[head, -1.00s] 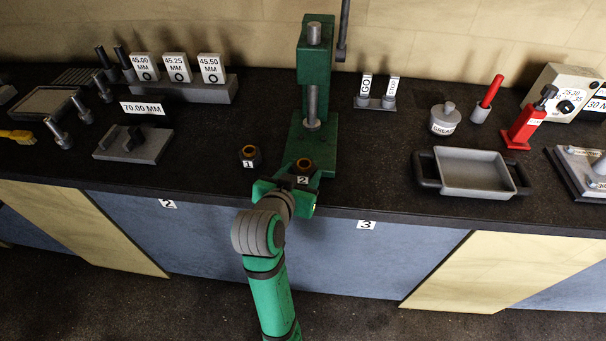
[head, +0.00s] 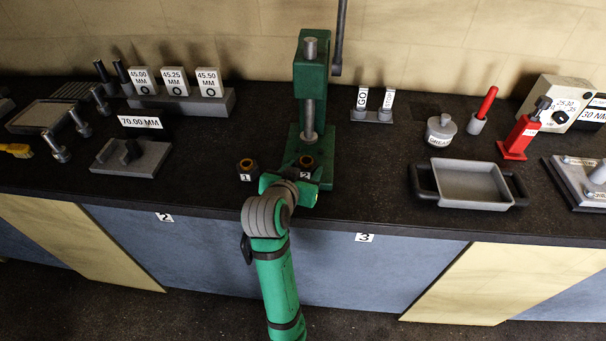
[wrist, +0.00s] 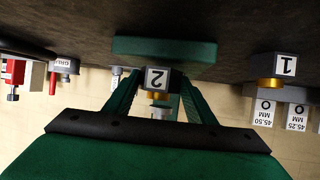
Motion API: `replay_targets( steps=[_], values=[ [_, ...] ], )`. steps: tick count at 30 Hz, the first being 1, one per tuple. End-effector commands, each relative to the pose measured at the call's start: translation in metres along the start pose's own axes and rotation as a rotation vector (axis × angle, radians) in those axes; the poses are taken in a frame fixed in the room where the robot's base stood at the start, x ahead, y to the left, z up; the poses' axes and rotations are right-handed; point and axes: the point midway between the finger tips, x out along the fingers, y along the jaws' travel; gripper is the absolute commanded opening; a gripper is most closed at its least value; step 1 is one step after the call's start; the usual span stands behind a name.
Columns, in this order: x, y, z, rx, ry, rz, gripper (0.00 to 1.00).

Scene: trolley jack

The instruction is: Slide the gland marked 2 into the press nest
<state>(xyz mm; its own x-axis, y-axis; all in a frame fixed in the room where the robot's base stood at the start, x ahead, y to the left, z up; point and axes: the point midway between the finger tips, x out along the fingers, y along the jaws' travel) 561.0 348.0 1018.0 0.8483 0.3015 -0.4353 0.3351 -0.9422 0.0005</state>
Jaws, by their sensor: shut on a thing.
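The gland marked 2 (head: 306,164) is a dark block with a brass-coloured ring on top and a white label. My gripper (head: 292,180) is shut on it, at the front of the green press. In the wrist view, which is upside down, the gland (wrist: 157,78) sits between the two green fingers (wrist: 156,92). The press (head: 311,72) has a green column, a grey ram above the gland and a green base (head: 325,178). The base also shows in the wrist view (wrist: 190,50). The nest itself is hidden, and I cannot tell whether the gland touches the base.
The gland marked 1 (head: 247,169) stands just left of my gripper. A grey fixture (head: 150,160) lies further left, with gauge blocks (head: 190,102) behind it. A grey tray (head: 470,183) is to the right. The bench between press and tray is clear.

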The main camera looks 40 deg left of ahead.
Motion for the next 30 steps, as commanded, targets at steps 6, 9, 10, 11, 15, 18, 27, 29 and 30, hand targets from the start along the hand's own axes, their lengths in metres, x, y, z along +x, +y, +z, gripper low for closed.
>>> replay_targets(
  steps=[6, 9, 10, 11, 15, 18, 27, 29, 30],
  values=[
    [0.013, -0.003, -0.006, 0.0, 0.003, 0.001, 0.1],
    [0.019, -0.004, -0.008, 0.001, 0.003, 0.001, 0.1],
    [0.021, -0.004, -0.009, 0.001, 0.003, 0.001, 0.1],
    [0.023, -0.005, -0.009, 0.001, 0.003, 0.001, 0.1],
    [0.031, -0.007, -0.013, 0.001, 0.004, 0.0, 0.1],
    [0.037, -0.008, -0.014, 0.001, 0.003, 0.0, 0.1],
    [0.052, -0.011, -0.018, 0.001, 0.004, 0.0, 0.1],
    [0.053, -0.012, -0.019, 0.001, 0.003, 0.0, 0.1],
    [0.054, -0.012, -0.019, 0.001, 0.003, 0.0, 0.1]
  ],
)
